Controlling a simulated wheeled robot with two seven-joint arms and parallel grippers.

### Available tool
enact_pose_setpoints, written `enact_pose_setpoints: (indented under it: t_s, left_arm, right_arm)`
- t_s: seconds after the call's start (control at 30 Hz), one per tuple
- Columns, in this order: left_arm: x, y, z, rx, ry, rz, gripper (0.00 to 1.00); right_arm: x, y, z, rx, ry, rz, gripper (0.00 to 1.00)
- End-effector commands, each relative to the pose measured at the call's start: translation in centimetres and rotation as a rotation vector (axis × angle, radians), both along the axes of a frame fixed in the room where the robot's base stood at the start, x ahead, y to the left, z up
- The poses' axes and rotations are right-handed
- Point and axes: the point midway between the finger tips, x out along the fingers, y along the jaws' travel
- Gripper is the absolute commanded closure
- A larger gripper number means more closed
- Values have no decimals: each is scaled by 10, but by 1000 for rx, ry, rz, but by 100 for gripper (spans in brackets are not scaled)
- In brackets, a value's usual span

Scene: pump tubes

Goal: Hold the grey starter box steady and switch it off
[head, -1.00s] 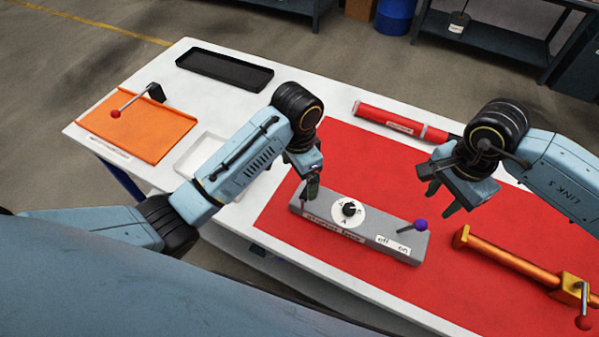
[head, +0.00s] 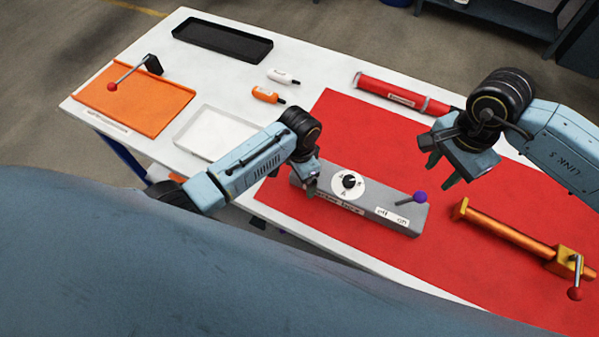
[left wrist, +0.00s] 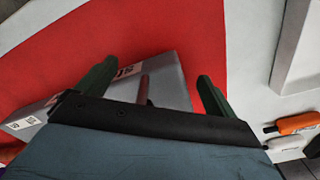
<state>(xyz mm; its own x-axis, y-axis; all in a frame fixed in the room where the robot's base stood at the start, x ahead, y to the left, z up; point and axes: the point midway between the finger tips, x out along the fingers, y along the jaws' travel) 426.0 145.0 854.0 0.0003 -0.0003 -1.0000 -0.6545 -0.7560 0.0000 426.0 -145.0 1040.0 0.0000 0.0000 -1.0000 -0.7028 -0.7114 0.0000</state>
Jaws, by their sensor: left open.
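The grey starter box (head: 372,208) lies on the red mat. It has a black dial on a white disc (head: 348,183) and a lever with a purple knob (head: 420,197) that leans right, above the "off" and "on" labels. My left gripper (head: 311,187) is at the box's left end. In the left wrist view the open left fingers (left wrist: 154,88) stand on either side of the grey box (left wrist: 172,82); whether they touch it I cannot tell. My right gripper (head: 441,172) is open and empty, above the mat behind the lever.
An orange bar with a red-knobbed lever (head: 510,233) lies right of the box. A red cylinder (head: 400,95) lies behind. At left are an orange tray (head: 150,110), a white tray (head: 205,132), a black tray (head: 222,42) and two small bottles (head: 266,95), (head: 283,76).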

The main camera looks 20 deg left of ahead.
Motion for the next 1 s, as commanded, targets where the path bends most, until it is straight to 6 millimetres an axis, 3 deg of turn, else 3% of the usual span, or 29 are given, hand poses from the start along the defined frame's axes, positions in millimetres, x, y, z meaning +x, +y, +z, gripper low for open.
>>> enact_pose_setpoints:
  t_s: [0.3, 0.9, 1.0]
  left_arm:
    - [0, 0, -2, 0, 0, 0, 8]
    - [0, 0, -1, -1, 0, 0, 86]
    - [0, -1, -1, -1, 0, 0, 90]
  right_arm:
    - [0, 0, 0, 0, 0, 0, 64]
    - [0, 0, 0, 0, 0, 0, 64]
    - [0, 0, 0, 0, 0, 0, 64]
